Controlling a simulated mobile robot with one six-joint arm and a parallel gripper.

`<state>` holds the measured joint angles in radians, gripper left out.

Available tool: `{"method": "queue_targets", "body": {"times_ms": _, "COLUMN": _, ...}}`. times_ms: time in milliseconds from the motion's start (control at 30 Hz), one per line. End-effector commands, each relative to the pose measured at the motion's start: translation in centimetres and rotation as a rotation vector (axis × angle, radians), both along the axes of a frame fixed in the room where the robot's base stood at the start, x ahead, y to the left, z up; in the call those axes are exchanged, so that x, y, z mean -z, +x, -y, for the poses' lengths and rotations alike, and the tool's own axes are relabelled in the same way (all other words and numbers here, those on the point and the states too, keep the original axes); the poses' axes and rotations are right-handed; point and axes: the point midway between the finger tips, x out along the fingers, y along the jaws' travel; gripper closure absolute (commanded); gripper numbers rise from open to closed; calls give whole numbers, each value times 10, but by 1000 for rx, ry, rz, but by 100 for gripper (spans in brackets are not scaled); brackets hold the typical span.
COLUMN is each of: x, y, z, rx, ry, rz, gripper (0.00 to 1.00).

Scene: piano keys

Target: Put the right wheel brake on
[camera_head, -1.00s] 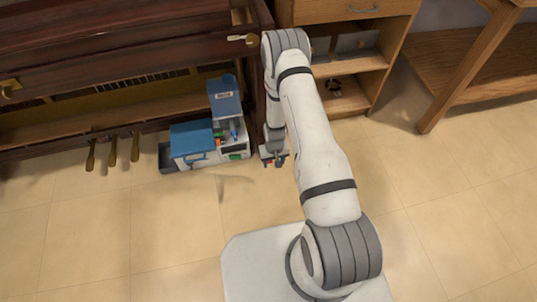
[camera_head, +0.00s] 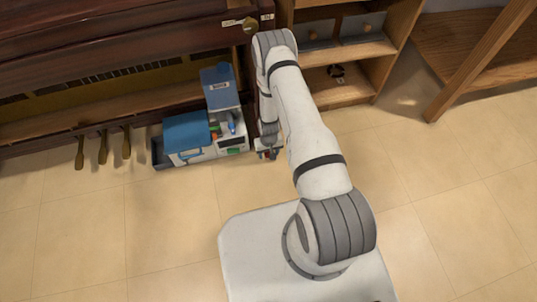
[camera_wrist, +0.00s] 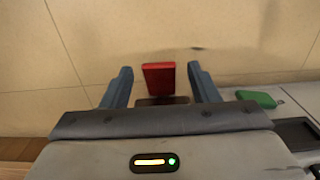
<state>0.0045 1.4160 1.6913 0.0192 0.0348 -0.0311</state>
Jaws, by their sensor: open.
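A red brake tab (camera_wrist: 158,78) shows in the wrist view, with a dark part right below it. My gripper (camera_wrist: 160,88) is open, with one blue-grey finger on each side of the tab and a gap on both sides. In the head view my gripper (camera_head: 268,150) is low by the right end of the dark wooden piano (camera_head: 120,52), just right of the blue and white machine. A small red spot shows there, but my arm hides most of that area. I cannot tell whether a finger touches the tab.
The blue and white machine (camera_head: 187,132) stands close to the left of my gripper; its green part (camera_wrist: 258,98) shows in the wrist view. Brass pedals (camera_head: 103,148) are farther left. A wooden shelf (camera_head: 345,100) stands at right behind. The tiled floor (camera_head: 130,225) in front is clear.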

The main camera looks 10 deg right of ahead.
Motion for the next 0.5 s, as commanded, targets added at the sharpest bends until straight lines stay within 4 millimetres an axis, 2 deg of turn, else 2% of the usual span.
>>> {"method": "queue_targets", "body": {"times_ms": 100, "x": 6, "y": 0, "z": 1, "rx": 2, "ry": 0, "rz": 1, "gripper": 45}}
{"method": "queue_targets", "body": {"times_ms": 333, "x": 6, "y": 0, "z": 2, "rx": 3, "ry": 0, "rz": 1, "gripper": 45}}
{"method": "queue_targets", "body": {"times_ms": 500, "x": 6, "y": 0, "z": 2, "rx": 4, "ry": 0, "rz": 1, "gripper": 59}}
